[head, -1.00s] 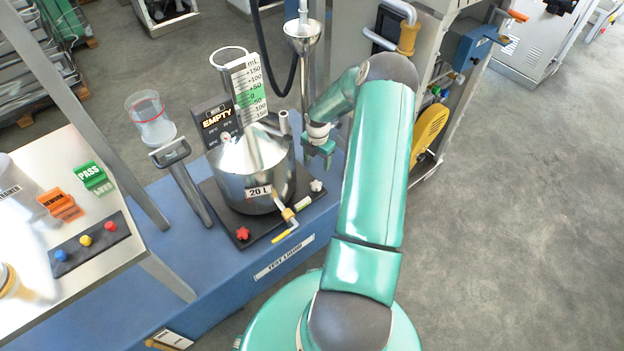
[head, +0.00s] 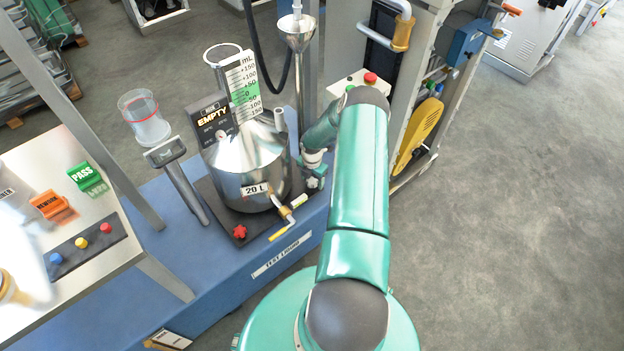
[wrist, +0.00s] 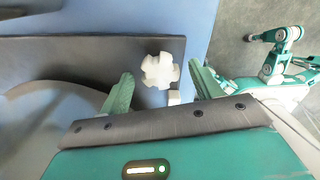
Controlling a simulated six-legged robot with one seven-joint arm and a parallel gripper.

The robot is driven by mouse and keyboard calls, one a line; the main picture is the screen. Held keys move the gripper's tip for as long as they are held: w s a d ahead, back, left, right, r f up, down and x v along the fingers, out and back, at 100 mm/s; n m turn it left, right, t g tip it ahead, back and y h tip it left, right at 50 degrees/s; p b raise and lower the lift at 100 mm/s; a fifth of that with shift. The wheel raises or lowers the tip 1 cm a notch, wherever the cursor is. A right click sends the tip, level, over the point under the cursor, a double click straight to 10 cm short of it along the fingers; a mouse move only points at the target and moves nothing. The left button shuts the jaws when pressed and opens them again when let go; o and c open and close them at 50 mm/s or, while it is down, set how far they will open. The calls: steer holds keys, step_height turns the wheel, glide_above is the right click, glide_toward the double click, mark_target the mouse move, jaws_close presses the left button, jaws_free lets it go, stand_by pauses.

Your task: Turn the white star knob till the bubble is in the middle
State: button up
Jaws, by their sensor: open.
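The white star knob (wrist: 160,70) sits at the corner of a dark base plate in the wrist view, between the tips of my gripper (wrist: 161,80). My gripper's two green fingers are apart, one on each side of the knob, with visible gaps. In the head view my gripper (head: 313,172) is low at the plate's right corner and largely covers the knob. A small pale tube (head: 299,201), perhaps the level, lies at the plate's front right edge; no bubble can be made out. A white block (wrist: 174,97) shows just below the knob in the wrist view.
A steel 20 L vessel (head: 246,172) stands on the plate, with a yellow-handled tap (head: 283,228) in front. A red star knob (head: 239,232) is at the front corner. A funnel stand (head: 299,60) rises behind my gripper. A clear cup (head: 146,118) is at left.

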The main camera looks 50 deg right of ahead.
steer(key=shift+f, duration=0.1)
steer(key=c, duration=1)
steer(key=shift+m, duration=0.4)
steer(key=m, duration=0.2)
steer(key=shift+m, duration=0.3)
steer(key=m, duration=1.1)
steer(key=shift+w+m, duration=0.1)
steer(key=shift+m, duration=0.2)
